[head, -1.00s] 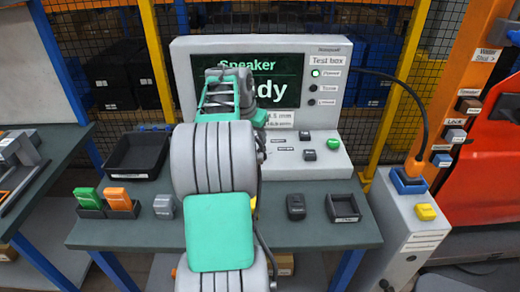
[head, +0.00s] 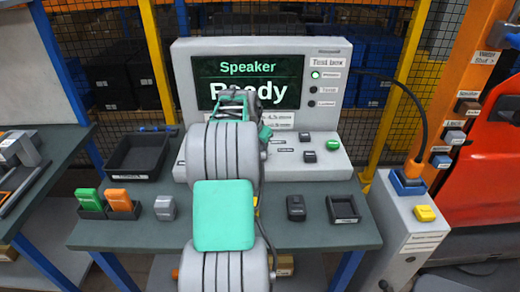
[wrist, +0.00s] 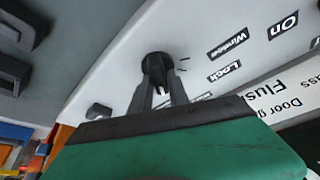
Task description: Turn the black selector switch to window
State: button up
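The black selector switch (wrist: 157,66) shows in the wrist view as a round dark knob on the pale panel. Small labels sit to its right; one reads "Lock" (wrist: 223,72), and the one above it seems to read "Window" (wrist: 227,43). My gripper (wrist: 160,82) points at the knob, with its two grey fingers apart and their tips at its near edge. I cannot tell whether they touch it. The knob's pointing direction is unclear. In the head view my arm hides the switch, and my gripper (head: 238,95) is in front of the test box (head: 320,160).
The screen (head: 205,70) reads "Speaker Ready". A green button (head: 333,144) and a dark switch (head: 309,156) sit right of my arm on the panel. A black tray (head: 138,155), orange block (head: 118,200) and green block (head: 88,199) stand on the table at left.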

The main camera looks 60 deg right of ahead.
grip_shut()
jog(key=shift+n, duration=0.4)
jog(key=n+t+b, duration=0.1)
jog(key=n, duration=0.1)
jog(key=shift+n, duration=0.4)
jog(key=n+t, duration=0.1)
jog(key=n, duration=0.1)
jog(key=n+t+y, duration=0.1)
jog(key=n, duration=0.1)
jog(key=shift+r+n, duration=0.15)
jog(key=shift+n, duration=0.15)
jog(key=n+p, duration=0.1)
jog(key=n, duration=0.1)
jog(key=n+t+y+p, duration=0.1)
jog(key=n, duration=0.2)
jog(key=shift+d+r+y, duration=0.1)
jog(key=shift+y, duration=0.2)
jog(key=n+p, duration=0.1)
jog(key=n, duration=0.1)
jog(key=n+y+p, duration=0.1)
jog(key=n+p, duration=0.1)
jog(key=shift+n+t+y, duration=0.3)
jog(key=shift+t, duration=0.1)
jog(key=shift+p, duration=0.3)
